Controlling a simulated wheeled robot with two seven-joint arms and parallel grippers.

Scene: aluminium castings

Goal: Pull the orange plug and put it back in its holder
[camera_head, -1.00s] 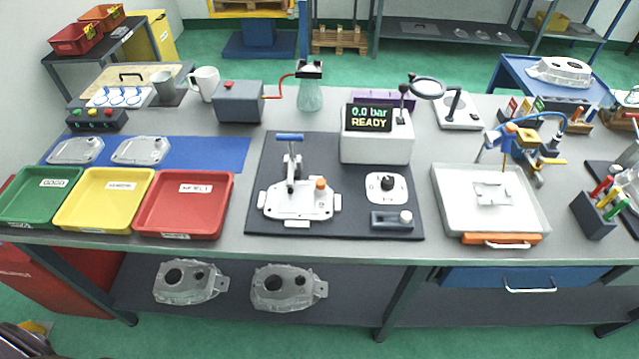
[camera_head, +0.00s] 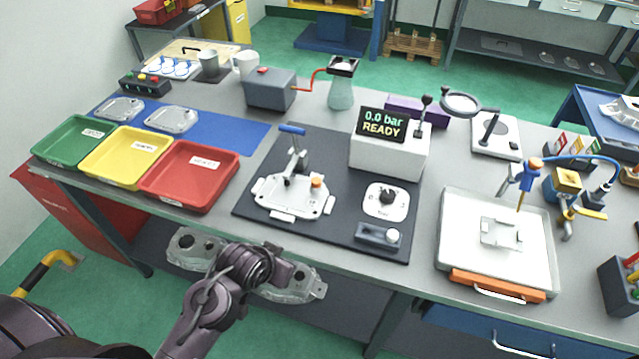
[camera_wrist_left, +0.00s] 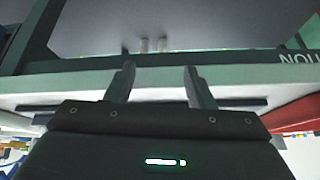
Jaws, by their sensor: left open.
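The orange plug (camera_head: 317,181) stands upright at the right end of the light casting (camera_head: 292,199), clamped in a fixture with a blue-handled lever (camera_head: 292,130). A grey block (camera_head: 370,233) with a white-topped peg (camera_head: 392,235) lies at the front right of the same dark mat; I cannot tell whether it is the plug's holder. My left arm reaches in low, in front of the bench edge, with its wrist end (camera_head: 268,268) below and left of the fixture. In the left wrist view my left gripper (camera_wrist_left: 160,82) is open and empty, facing the bench edge. My right gripper is out of view.
The bench's front edge (camera_head: 335,268) lies between my left arm and the mat. A red tray (camera_head: 188,176) is left of the fixture. A display box (camera_head: 388,155) stands behind and a round knob plate (camera_head: 386,201) sits to the right. Castings lie on the shelf below.

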